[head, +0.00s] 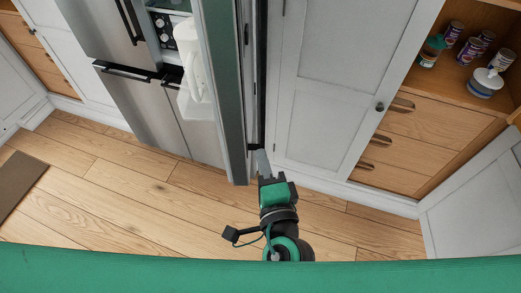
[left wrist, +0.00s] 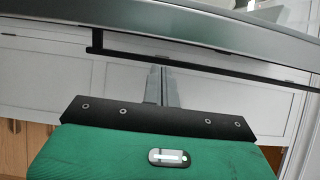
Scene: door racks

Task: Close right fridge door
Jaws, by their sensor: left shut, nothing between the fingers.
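The right fridge door (head: 222,85) stands open in the head view, seen nearly edge-on, with a white jug (head: 190,50) on its inner shelf. Its long black handle (head: 260,75) runs along the outer face; the wrist view shows the handle as a dark bar (left wrist: 200,68) across the top. My left gripper (head: 262,160) is shut and empty, on the outer side of the door near the handle's lower end. In the left wrist view its fingertips (left wrist: 162,72) are close to the handle; I cannot tell if they touch. My right gripper is out of view.
The fridge's other steel front (head: 105,35) and lower drawer (head: 140,105) are at the left. White cabinets (head: 335,80) stand right of the door. An open shelf with cans (head: 470,50) sits above wooden drawers (head: 400,135). The wooden floor (head: 130,195) is clear, with a brown mat (head: 18,185) at left.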

